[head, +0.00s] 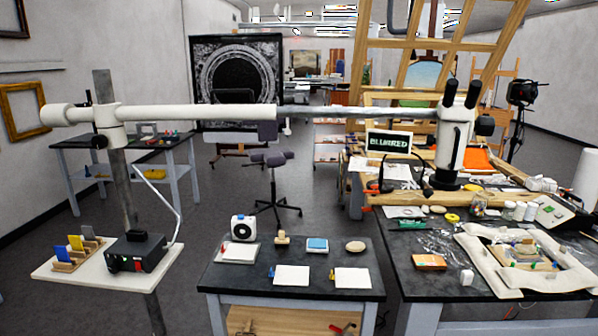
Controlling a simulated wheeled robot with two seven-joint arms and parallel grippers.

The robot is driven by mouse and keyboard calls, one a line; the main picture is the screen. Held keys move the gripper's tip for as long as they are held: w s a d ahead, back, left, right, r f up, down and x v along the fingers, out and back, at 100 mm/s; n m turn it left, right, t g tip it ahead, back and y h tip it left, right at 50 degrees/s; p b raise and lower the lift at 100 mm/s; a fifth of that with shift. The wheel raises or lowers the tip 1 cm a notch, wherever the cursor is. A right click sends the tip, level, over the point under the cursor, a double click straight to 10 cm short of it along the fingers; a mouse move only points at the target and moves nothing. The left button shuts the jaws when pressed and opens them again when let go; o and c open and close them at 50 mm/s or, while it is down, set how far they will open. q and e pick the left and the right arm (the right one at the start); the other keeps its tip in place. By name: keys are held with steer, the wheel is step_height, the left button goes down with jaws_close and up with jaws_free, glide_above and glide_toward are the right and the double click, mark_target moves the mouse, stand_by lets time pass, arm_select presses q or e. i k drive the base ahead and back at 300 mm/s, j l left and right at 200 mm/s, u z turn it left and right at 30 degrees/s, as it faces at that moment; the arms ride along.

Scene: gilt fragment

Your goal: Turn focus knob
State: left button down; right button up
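A white stereo microscope (453,145) with two black eyepieces hangs at the right end of a long white boom (200,112). A dark round knob (485,125) sticks out from the right side of its body; I cannot tell for sure that it is the focus knob. A small screen (388,142) left of the microscope reads "BLURRED". Neither of my grippers is in view.
A right workbench (425,288) carries a padded frame (480,262), jars and loose pieces. A lower front table (235,277) holds cards and small blocks. A black control box (136,252) sits on a left shelf. Open floor lies around the stool (273,180).

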mark_target(484, 126)
steer(key=l, duration=0.6)
steer(key=i+l, duration=0.1)
steer(key=l, duration=0.45)
steer(key=i+l+z, duration=0.1)
steer(key=l, duration=1.1)
steer(key=i+l, duration=0.15)
steer(key=l, duration=0.45)
steer(key=z, duration=0.05)
